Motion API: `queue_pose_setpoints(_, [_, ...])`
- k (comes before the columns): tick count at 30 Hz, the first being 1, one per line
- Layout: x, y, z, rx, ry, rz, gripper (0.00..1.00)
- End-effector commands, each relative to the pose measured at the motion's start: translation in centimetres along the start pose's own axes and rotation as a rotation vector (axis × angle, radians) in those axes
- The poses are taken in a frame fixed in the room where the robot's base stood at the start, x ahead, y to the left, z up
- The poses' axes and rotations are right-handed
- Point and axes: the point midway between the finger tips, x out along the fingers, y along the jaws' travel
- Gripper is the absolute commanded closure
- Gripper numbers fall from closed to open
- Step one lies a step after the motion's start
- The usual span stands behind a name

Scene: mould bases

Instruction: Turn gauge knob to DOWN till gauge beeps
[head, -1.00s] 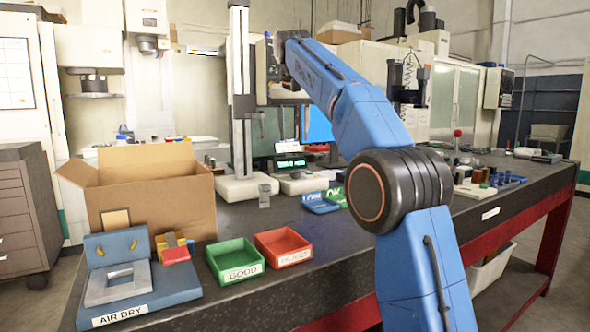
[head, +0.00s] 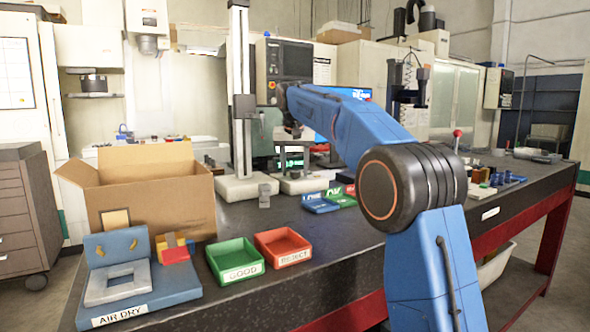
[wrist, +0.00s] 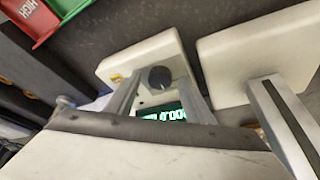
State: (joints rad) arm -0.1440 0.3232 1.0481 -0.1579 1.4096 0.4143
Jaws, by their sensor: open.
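The gauge knob (wrist: 160,77) is a dark round knob on the pale gauge base (wrist: 118,68) in the wrist view. Beside it is a lit green display (wrist: 165,114), its digits partly hidden. My gripper (wrist: 162,85) is open, with one finger on either side of the knob in the picture. I cannot tell whether the fingers touch it. In the head view my gripper (head: 293,131) hangs over the gauge (head: 300,184), in front of part of its display. The knob cannot be made out there.
A tall stand on a pale base (head: 246,188) is left of the gauge. Blue LOW (head: 319,204), green OK and red HIGH bins are in front. A cardboard box (head: 160,205), GOOD bin (head: 235,261) and REJECT bin (head: 283,247) are nearer. The bench front has free room.

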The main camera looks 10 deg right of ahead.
Motion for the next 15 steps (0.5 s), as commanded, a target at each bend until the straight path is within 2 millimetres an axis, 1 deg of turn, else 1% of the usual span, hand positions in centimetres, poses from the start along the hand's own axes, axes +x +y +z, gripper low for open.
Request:
queue_pose_setpoints(7, [0.10,0.01,0.01,0.000,0.000,0.000,0.52])
queue_pose_setpoints(8, [0.10,0.01,0.01,0.000,0.000,0.000,0.55])
queue_pose_setpoints(9, [0.09,0.01,0.01,0.000,0.000,0.000,0.64])
queue_pose_setpoints(11, [0.09,0.01,0.01,0.000,-0.001,0.000,0.79])
queue_pose_setpoints(12, [0.09,0.01,0.01,0.000,-0.001,0.000,0.88])
queue_pose_setpoints(13, [0.09,0.01,0.01,0.000,-0.001,0.000,0.94])
queue_pose_setpoints(15, [0.08,0.01,0.01,0.000,-0.001,0.000,0.93])
